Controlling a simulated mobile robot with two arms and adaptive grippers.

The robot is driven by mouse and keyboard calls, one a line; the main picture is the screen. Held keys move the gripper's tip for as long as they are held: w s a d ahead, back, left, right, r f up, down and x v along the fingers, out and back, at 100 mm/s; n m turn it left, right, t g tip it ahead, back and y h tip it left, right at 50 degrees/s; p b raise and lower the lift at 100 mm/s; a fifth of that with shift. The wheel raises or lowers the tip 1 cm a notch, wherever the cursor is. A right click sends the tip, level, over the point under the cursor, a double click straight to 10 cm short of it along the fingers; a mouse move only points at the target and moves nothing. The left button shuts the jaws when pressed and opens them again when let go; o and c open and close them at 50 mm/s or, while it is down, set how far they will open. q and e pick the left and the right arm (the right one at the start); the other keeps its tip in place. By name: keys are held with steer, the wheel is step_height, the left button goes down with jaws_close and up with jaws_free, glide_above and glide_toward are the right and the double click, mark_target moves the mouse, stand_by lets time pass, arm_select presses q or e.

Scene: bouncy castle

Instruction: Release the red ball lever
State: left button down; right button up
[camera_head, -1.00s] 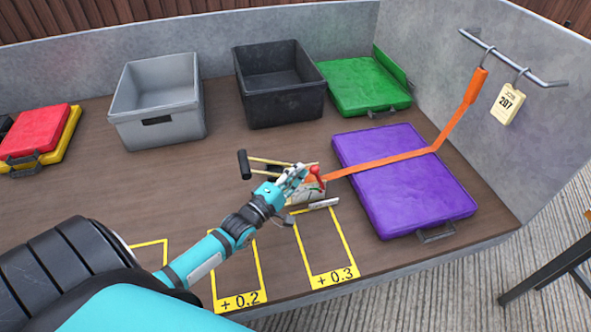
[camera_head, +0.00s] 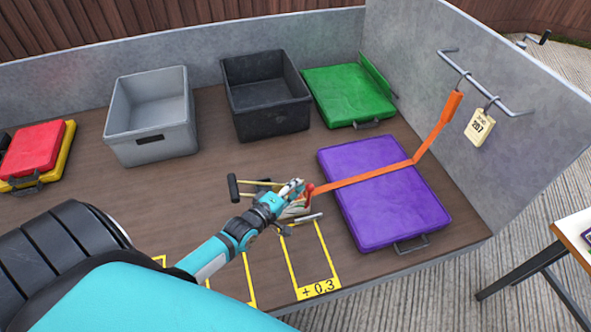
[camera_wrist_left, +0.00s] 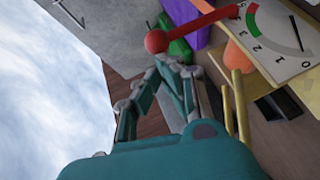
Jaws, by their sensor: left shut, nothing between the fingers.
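The red ball lever (camera_head: 310,188) is on a small device on the table, at the left end of an orange strap (camera_head: 365,176). In the left wrist view its red ball (camera_wrist_left: 156,41) ends a red arm that runs to a white dial (camera_wrist_left: 270,38) with a green band and numbers. My left gripper (camera_head: 298,185) is shut and empty, close to the left of the ball. In the left wrist view its fingertips (camera_wrist_left: 160,62) are just below the ball; I cannot tell whether they touch. My right gripper is out of view.
The strap crosses a purple case (camera_head: 385,205) and rises to a wall rail (camera_head: 485,80) with a 207 tag (camera_head: 480,126). Grey (camera_head: 150,112) and black (camera_head: 265,95) bins and a green case (camera_head: 348,94) stand behind.

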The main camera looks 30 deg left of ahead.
mark_target(310, 185)
arm_select(q)
steer(key=shift+w+d+r+m+g+y+p, duration=0.35)
steer(key=shift+w+d+g+p, duration=0.3)
steer(key=shift+p, duration=1.4)
steer(key=shift+w+d+r+m+g+y+p, duration=0.3)
steer(key=shift+w+d+r+g+p, duration=0.35)
steer(key=shift+p, duration=1.35)
steer(key=shift+w+d+f+m+g+p, duration=0.15)
steer(key=shift+f+m+g+p, duration=0.1)
steer(key=shift+p, duration=0.15)
steer(key=shift+w+d+f+m+g+p, duration=0.1)
steer(key=shift+f+g+p, duration=0.15)
steer(key=shift+p, duration=0.15)
